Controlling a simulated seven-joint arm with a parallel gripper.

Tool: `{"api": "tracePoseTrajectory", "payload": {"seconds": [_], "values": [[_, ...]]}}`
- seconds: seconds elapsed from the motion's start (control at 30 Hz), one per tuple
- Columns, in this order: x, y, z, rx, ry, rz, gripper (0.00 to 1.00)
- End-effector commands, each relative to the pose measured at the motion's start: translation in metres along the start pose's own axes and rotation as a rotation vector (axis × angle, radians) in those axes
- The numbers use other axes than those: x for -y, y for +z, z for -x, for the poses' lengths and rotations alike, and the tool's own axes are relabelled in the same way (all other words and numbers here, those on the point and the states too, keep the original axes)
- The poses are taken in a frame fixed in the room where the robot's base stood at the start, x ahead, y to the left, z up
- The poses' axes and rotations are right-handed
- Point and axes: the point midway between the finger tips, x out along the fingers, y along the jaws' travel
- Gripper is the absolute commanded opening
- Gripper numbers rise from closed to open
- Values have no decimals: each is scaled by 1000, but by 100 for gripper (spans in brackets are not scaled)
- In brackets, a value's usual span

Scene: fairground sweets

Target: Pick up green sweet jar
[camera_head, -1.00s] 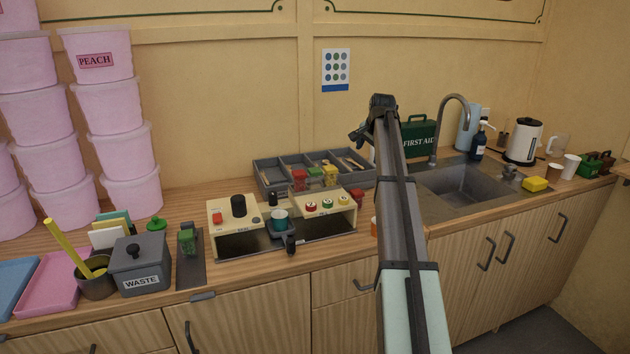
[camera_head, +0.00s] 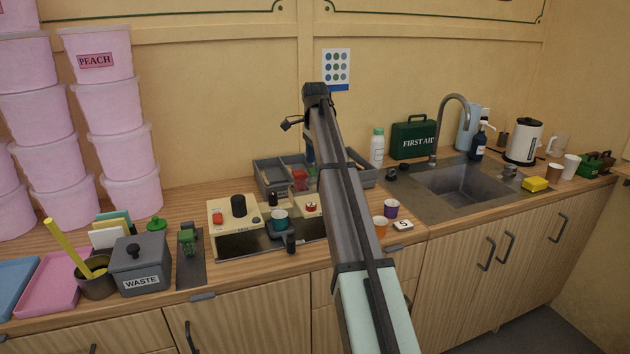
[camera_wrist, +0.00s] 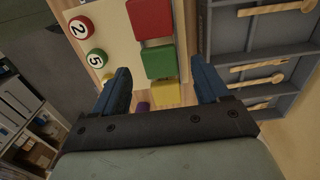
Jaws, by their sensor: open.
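My gripper (camera_wrist: 161,72) is open, with one blue finger on each side of the row. The green jar shows between the fingertips, with nothing gripped. I cannot tell the remaining height above it. In the head view the red jar (camera_head: 299,180) shows left of my arm, which hides the green and yellow jars.
A grey divided tray (camera_wrist: 228,60) with wooden utensils lies right of the jars in the wrist view. Orange (camera_head: 380,226) and purple (camera_head: 391,208) cups stand right of my arm.

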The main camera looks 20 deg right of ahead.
Motion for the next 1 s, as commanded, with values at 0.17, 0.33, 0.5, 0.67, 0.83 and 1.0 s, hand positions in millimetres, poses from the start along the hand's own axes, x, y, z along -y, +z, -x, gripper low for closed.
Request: {"api": "tracePoseTrajectory", "payload": {"seconds": [0.17,0.33,0.5,0.67,0.83,1.0], "values": [[-1,0,-19,1,1,1,74],[-1,0,-41,1,1,1,74],[0,0,-46,0,-1,1,74],[0,0,-46,0,-1,1,72],[0,0,-46,0,-1,1,55],[0,0,-46,0,-1,1,39]]}}
